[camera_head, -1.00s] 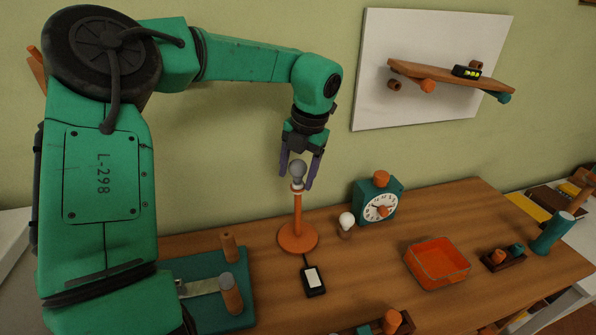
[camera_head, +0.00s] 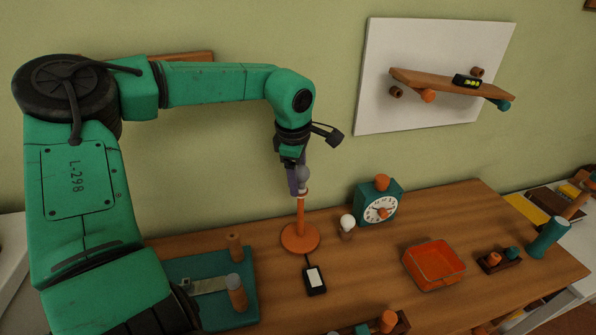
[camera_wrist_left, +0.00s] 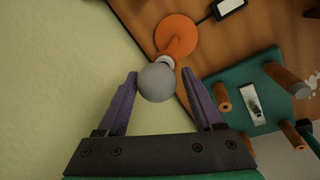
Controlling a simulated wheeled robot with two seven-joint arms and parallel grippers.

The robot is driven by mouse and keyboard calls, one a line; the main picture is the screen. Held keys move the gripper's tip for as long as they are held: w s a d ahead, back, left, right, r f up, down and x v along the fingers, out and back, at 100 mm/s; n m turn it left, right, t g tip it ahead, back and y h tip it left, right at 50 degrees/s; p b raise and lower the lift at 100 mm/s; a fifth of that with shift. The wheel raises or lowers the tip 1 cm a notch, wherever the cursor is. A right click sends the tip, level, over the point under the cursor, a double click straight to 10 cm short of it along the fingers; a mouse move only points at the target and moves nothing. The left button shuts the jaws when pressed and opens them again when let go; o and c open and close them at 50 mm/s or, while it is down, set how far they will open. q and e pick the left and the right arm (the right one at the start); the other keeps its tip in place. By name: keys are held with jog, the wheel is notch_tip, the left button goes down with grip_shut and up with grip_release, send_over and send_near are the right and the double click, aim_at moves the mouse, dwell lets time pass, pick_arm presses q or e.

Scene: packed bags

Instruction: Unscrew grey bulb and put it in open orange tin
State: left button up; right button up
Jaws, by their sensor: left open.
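The grey bulb (camera_head: 303,175) stands upright at the top of the orange lamp stand (camera_head: 300,238). It also shows in the left wrist view (camera_wrist_left: 157,82). My left gripper (camera_head: 299,183) points down at the bulb. Its purple fingers are open, one on each side of the bulb. In the left wrist view the bulb lies between the fingertips, closer to the left finger; whether it touches cannot be told. My right gripper is not in view.
A white bulb (camera_head: 347,222) stands beside the teal clock (camera_head: 380,204), right of the lamp. A black switch box (camera_head: 314,279) lies in front of the lamp. A teal board with pegs (camera_head: 215,290) is at left. The table between lamp and tin is mostly clear.

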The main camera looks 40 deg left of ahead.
pick_arm(q)
jog(key=shift+a+m, duration=0.1)
jog(key=shift+m, duration=0.3)
jog(key=shift+w+f, duration=0.1)
grip_shut()
jog(key=shift+f+n+b, duration=0.3)
jog(key=shift+n+b, duration=0.65)
jog(key=shift+n, duration=0.15)
jog(key=shift+r+n, duration=0.15)
jog(key=shift+n, duration=0.45)
jog(key=shift+s+r, duration=0.1)
jog(key=shift+s, duration=0.1)
jog(key=shift+f+n+y+b, duration=0.2)
jog(key=shift+n+y+b, duration=0.1)
jog(key=shift+n+b, duration=0.25)
jog(key=shift+n+g, duration=0.4)
jog(key=shift+n, duration=0.45)
jog(key=shift+s+d+r+n, duration=0.15)
jog(key=shift+d+r+n, duration=0.05)
jog(key=shift+n, duration=0.2)
jog(key=shift+f+n+b, duration=0.2)
jog(key=shift+n+b, duration=0.5)
jog(key=shift+n, duration=0.4)
jog(key=shift+s+d+r+n+g+y, duration=0.15)
jog(key=shift+n+g+y, duration=0.15)
jog(key=shift+n, duration=0.3)
